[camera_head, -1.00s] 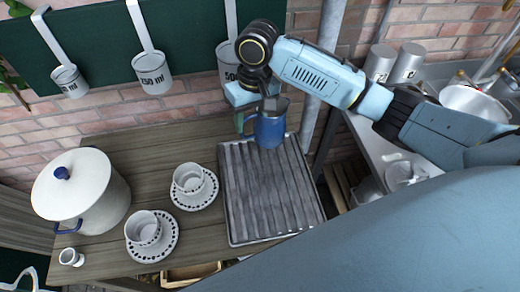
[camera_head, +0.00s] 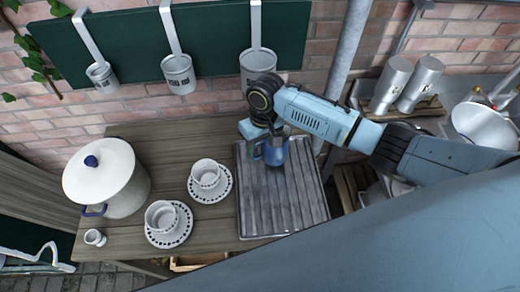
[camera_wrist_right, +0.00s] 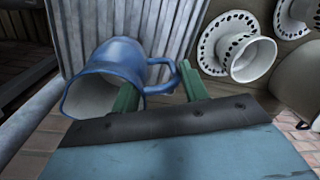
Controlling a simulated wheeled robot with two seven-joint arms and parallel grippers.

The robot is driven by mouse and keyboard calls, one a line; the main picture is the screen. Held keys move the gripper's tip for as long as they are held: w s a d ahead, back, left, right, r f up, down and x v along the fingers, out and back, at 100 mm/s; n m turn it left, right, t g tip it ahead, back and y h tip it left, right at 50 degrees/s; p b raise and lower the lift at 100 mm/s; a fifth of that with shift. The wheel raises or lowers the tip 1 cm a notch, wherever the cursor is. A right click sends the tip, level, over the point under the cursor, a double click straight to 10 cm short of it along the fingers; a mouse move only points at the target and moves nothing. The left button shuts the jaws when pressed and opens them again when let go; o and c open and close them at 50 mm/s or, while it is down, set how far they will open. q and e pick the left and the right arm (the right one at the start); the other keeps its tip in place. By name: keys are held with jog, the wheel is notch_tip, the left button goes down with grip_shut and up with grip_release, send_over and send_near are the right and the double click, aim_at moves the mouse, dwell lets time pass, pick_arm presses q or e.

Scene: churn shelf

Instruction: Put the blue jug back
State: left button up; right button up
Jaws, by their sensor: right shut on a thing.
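The blue jug (camera_head: 276,152) is at the back part of the grey ribbed tray (camera_head: 285,207) in the head view. My right gripper (camera_head: 259,143) is shut on it. In the right wrist view the blue jug (camera_wrist_right: 113,75) shows its open mouth toward the lower left, and the green fingers of my right gripper (camera_wrist_right: 160,95) are at its handle. I cannot tell whether the jug touches the ribbed tray. My left gripper is not in view.
Two white cups on dotted saucers (camera_head: 168,224) stand left of the tray. A white lidded pot (camera_head: 107,180) and a small white cup (camera_head: 95,238) are farther left. Measuring cups (camera_head: 179,74) hang on the green board (camera_head: 200,40). Metal canisters (camera_head: 390,85) stand at back right.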

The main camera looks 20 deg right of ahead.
aim_at(259, 158)
jog(key=shift+f, duration=1.35)
jog(key=shift+f, duration=0.15)
jog(key=o, duration=1.4)
jog(key=r, duration=0.8)
jog(key=d+r, duration=0.1)
jog(key=r, duration=0.3)
jog(key=shift+w+r+p, duration=0.15)
jog(key=shift+w+p, duration=0.05)
jog(key=shift+p, duration=0.1)
jog(key=shift+d, duration=0.1)
